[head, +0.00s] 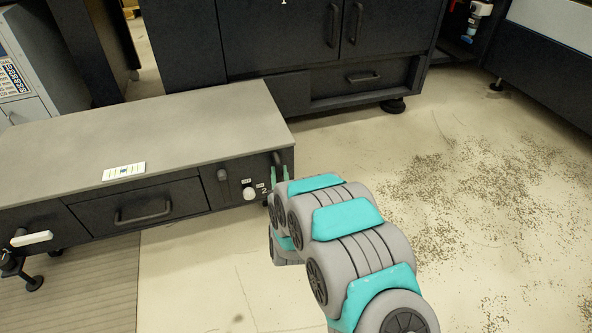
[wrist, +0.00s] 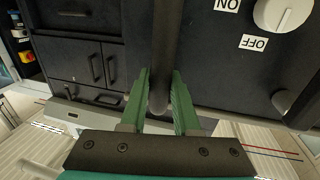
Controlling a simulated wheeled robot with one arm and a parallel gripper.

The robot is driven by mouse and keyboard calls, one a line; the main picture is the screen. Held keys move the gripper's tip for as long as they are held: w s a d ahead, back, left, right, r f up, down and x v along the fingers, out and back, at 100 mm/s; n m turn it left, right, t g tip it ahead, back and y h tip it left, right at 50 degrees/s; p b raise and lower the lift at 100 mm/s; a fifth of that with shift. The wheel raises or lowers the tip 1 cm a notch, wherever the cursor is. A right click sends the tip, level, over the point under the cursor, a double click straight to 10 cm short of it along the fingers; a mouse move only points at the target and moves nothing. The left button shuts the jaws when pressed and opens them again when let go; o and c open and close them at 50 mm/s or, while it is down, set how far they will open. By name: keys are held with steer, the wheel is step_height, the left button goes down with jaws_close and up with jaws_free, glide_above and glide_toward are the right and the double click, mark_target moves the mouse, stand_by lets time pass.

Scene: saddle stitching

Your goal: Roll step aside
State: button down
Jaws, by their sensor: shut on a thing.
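The step (head: 190,125) is a long low dark unit with a grey top at the left of the head view. Its front has a drawer and a white knob (head: 249,193), which also shows beside ON and OFF labels in the wrist view (wrist: 283,12). My gripper (head: 280,174) is at the right end of the step's front. In the wrist view its green fingers (wrist: 160,88) are shut on a dark bar handle (wrist: 166,45) on the step. My arm hides part of the floor in front.
A large dark cabinet (head: 290,40) on feet stands behind the step. Small debris (head: 460,200) is scattered on the floor at right, and another dark machine (head: 550,60) stands at far right. A striped mat (head: 90,290) lies at front left. The floor right of the step is otherwise open.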

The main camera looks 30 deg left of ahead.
steer(key=s+a, duration=0.4)
steer(key=s, duration=0.1)
steer(key=s+a, duration=0.4)
steer(key=s, duration=0.1)
steer(key=s+a, duration=0.4)
steer(key=s, duration=0.1)
steer(key=shift+p, duration=0.3)
steer(key=c, duration=0.7)
jaws_free()
steer(key=shift+o, duration=0.2)
steer(key=shift+d, duration=0.1)
steer(key=shift+s, duration=0.1)
glide_toward(218, 175)
steer(key=v, duration=0.3)
steer(key=shift+f+p, duration=0.15)
steer(key=shift+p, duration=0.2)
